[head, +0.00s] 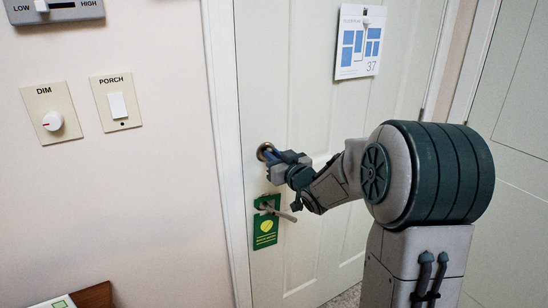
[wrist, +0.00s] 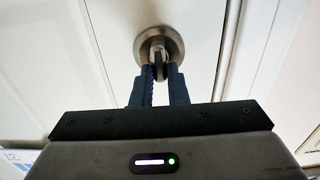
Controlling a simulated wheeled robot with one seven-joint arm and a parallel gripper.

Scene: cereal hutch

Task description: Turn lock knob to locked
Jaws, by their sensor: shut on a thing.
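The lock knob (wrist: 158,50) is a small metal thumb-turn on a round metal plate (wrist: 158,38) on the door. In the head view the round plate (head: 265,151) shows at the door's left edge, partly hidden by my gripper (head: 272,157). In the wrist view the two dark fingers of my gripper (wrist: 158,72) are closed on the thumb-turn, one on each side. The exact angle of the thumb-turn is partly hidden between the fingertips.
Below the lock is a door lever (head: 280,212) with a green hanging tag (head: 265,229), close under my gripper. A calendar (head: 360,42) hangs on the door (head: 290,90). A dimmer dial (head: 52,121) and a porch switch (head: 117,105) are on the left wall.

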